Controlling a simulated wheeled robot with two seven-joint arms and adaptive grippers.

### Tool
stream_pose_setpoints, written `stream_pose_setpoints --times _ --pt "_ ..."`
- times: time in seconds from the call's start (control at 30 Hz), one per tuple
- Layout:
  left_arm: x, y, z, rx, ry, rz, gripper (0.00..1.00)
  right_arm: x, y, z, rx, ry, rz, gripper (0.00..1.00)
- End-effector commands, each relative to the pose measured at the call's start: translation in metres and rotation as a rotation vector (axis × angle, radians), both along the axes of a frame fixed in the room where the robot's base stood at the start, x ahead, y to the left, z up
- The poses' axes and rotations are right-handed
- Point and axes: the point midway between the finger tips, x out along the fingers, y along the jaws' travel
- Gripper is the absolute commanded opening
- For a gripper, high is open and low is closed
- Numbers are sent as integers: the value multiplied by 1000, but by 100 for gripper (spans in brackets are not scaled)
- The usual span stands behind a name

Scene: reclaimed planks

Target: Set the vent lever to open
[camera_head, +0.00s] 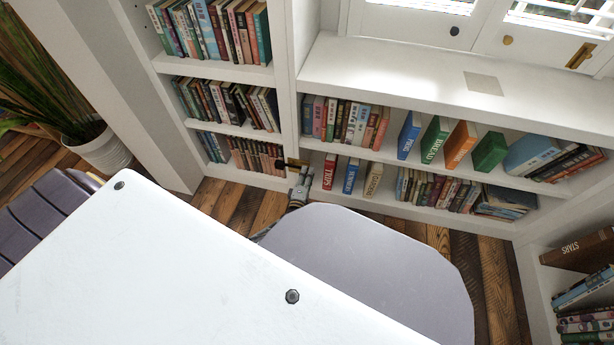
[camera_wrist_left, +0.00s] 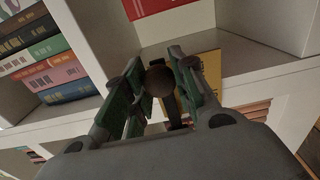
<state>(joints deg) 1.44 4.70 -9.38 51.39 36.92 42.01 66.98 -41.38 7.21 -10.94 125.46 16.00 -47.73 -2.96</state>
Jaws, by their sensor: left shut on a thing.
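The vent lever shows in the left wrist view as a dark round knob (camera_wrist_left: 159,80) on a dark stem, in front of a yellow plate (camera_wrist_left: 207,72) on the white shelf unit. In the head view, a small dark and brass fitting (camera_head: 291,163) sits low on the bookcase upright, at my left gripper. My left gripper (camera_head: 300,178) reaches it from below. In the left wrist view its green-lined fingers (camera_wrist_left: 158,92) are on both sides of the knob, closed on it. The stem's lower end is partly hidden by the fingers. I cannot tell the lever's setting. My right gripper is out of view.
White bookcases (camera_head: 290,60) full of books surround the lever. Books stand close to the gripper, including a red one (camera_head: 329,171). A potted plant (camera_head: 104,150) and a purple slatted seat (camera_head: 45,212) are at left. Bare plank floor (camera_head: 245,207) shows below the shelves.

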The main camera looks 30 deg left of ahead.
Motion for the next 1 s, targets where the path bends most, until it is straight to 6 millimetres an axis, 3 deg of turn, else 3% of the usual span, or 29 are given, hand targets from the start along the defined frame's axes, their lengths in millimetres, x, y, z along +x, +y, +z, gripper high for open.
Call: stream_pose_setpoints --times 0.3,0.33,0.5,1.0 --pt "-1 1 -1 -2 0 2 0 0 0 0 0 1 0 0" --pt "-1 1 -1 -2 0 2 29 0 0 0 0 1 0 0" --pt "-1 1 0 -1 0 2 48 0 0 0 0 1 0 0" --pt "-4 -1 0 -1 0 1 48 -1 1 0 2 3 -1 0"
